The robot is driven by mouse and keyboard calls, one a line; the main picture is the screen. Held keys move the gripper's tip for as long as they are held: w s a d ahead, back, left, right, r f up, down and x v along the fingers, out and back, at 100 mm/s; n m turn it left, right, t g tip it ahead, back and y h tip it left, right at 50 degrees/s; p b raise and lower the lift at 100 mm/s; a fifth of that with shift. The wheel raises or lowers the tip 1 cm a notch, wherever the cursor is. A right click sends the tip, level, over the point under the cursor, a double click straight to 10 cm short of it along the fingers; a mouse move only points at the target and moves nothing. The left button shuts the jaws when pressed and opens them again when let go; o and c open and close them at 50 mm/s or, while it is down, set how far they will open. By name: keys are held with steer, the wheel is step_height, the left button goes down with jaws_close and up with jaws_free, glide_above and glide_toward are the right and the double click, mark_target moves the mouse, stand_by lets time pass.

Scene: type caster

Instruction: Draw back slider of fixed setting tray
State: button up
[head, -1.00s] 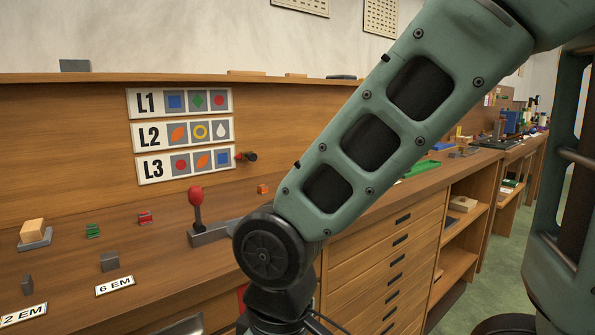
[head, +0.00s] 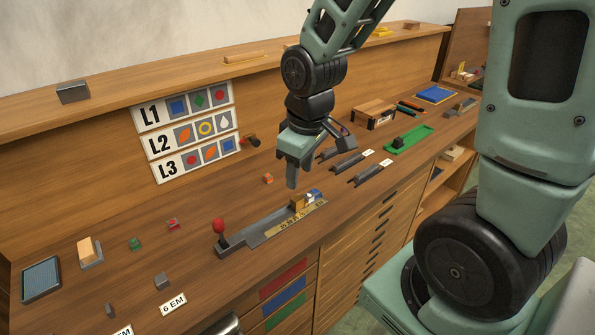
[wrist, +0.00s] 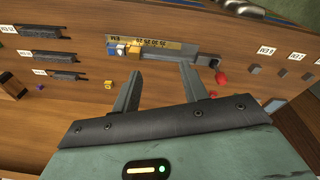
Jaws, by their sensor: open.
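The fixed setting tray (head: 262,232) is a long dark grey channel on the bench with a brass scale strip (head: 290,224) along its front. A lever with a red knob (head: 219,226) stands at its left end. A brass-yellow block (head: 297,202) and small blue and white pieces (head: 314,194) sit towards its right end. I cannot tell for sure which part is the slider. The wrist view shows the yellow block (wrist: 134,50) and the red knob (wrist: 221,79). My gripper (head: 308,168) is open and empty above the bench, behind the tray's right end; its fingers (wrist: 160,70) point towards the tray.
Dark rails (head: 347,163) and a green tray (head: 409,140) lie to the right. A back panel carries the L1, L2 and L3 signs (head: 190,131) and a dark peg (head: 252,140). Small blocks and label plates (head: 172,305) lie left.

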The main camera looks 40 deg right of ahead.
mark_target(297, 199)
steer(key=w+d+n+g, duration=0.2)
steer(key=w+d+n, duration=0.55)
steer(key=n, duration=0.65)
steer(key=f, duration=0.5)
steer(key=w+a+f, duration=0.1)
steer(key=f, duration=1.1)
steer(key=shift+w+a+f, duration=0.1)
steer(key=shift+w+a, duration=0.05)
steer(key=shift+w, duration=0.1)
jaws_close()
steer(key=shift+a, duration=0.1)
